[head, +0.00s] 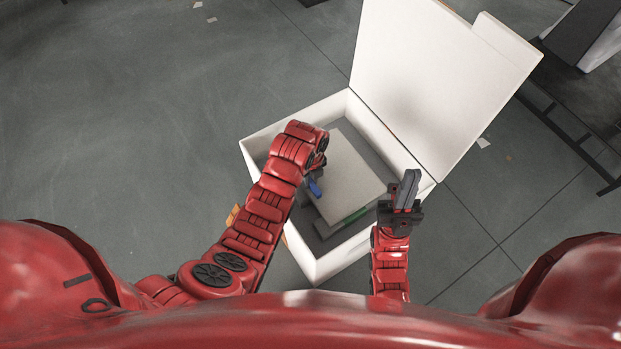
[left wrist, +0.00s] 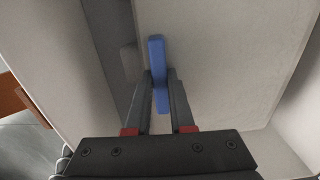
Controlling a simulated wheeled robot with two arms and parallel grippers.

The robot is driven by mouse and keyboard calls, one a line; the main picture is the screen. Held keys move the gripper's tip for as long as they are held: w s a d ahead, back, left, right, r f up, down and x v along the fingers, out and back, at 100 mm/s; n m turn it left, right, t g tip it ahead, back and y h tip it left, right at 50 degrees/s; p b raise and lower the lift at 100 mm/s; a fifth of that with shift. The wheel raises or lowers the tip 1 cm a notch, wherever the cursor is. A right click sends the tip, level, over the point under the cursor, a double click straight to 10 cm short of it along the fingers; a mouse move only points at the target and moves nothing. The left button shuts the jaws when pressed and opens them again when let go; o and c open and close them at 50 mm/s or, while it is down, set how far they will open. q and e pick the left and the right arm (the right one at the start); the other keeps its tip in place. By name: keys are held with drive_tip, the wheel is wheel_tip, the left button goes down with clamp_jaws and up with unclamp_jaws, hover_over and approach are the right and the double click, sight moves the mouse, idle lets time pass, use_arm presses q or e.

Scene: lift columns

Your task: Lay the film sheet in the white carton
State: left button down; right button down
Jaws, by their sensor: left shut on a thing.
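The white carton (head: 329,264) stands open on the floor, its lid (head: 440,75) raised at the back. A pale flat sheet, seemingly the film sheet (head: 347,171), is within the carton's outline, with a blue tab (head: 315,187) on its left and a green tab (head: 355,215) at its front edge. I cannot tell if it rests on the grey thing below. My left gripper (head: 319,170) is shut on the blue tab, which shows between its fingers in the left wrist view (left wrist: 157,50). My right gripper (head: 408,187) appears shut and empty, over the carton's right wall.
Grey shapes (head: 328,228) lie inside the carton under the sheet. An orange thing (head: 234,214) is outside its left wall. Dark furniture (head: 585,35) stands at the upper right. The floor to the left is mostly clear, with small scraps.

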use_arm(q)
drive_tip(key=c, duration=0.8)
unclamp_jaws()
drive_tip(key=shift+r, duration=0.1)
drive_tip(key=shift+r+p, duration=0.4)
wheel_tip(320, 180, up, 6)
drive_tip(key=shift+f+p, duration=0.15)
drive_tip(key=shift+p, duration=0.8)
wheel_tip(320, 180, up, 6)
drive_tip(key=p, duration=0.5)
drive_tip(key=shift+r+p, duration=0.25)
drive_tip(key=shift+p, duration=0.05)
